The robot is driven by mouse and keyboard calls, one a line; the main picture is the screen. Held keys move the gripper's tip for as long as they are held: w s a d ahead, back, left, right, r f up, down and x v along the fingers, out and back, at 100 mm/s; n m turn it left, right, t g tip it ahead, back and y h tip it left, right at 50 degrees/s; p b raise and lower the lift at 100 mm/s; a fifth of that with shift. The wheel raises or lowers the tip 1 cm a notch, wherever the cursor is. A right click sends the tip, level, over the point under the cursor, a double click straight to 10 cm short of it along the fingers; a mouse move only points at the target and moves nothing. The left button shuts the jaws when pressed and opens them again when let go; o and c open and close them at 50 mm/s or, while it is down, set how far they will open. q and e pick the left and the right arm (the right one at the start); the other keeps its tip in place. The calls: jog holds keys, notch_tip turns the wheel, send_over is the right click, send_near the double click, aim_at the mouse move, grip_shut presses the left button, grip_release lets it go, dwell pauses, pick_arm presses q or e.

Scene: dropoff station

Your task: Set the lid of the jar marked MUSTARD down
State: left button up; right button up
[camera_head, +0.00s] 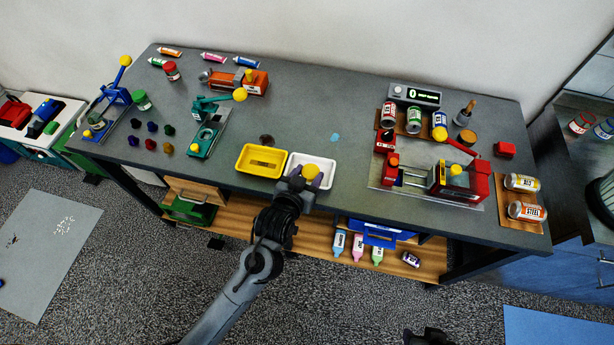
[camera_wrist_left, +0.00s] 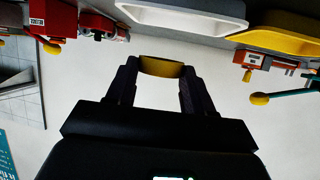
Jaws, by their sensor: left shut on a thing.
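A round yellow lid (camera_head: 311,171) is between the fingertips of my left gripper (camera_head: 302,180). In the left wrist view the yellow lid (camera_wrist_left: 162,68) is pinched edge-on between the two dark fingers. The gripper is over the front part of the white tray (camera_head: 325,160), near the table's front edge; its exact height is hard to tell. A small dark brown round thing (camera_head: 266,139) stands behind the yellow tray; I cannot tell if it is the open jar. No MUSTARD label is readable. A dark part at the bottom edge may be my right gripper (camera_head: 427,337); its fingers are unclear.
The yellow tray (camera_head: 262,174) is left of the white tray. A red vise-like machine (camera_head: 460,185) and cans stand right. A teal press (camera_head: 205,135), red-topped jar (camera_head: 171,71) and green-topped jar (camera_head: 141,100) stand left.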

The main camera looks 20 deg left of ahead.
aim_at(303, 173)
pick_arm(q)
jog(key=w+f, duration=0.1)
jog(key=w+a, duration=0.1)
jog(key=w+f, duration=0.1)
jog(key=w, duration=0.1)
jog(key=shift+a+f+b, duration=0.3)
jog(key=shift+a+f, duration=0.05)
jog(key=shift+f+b, duration=0.45)
jog(key=shift+f, duration=1.55)
jog(key=shift+f, duration=0.1)
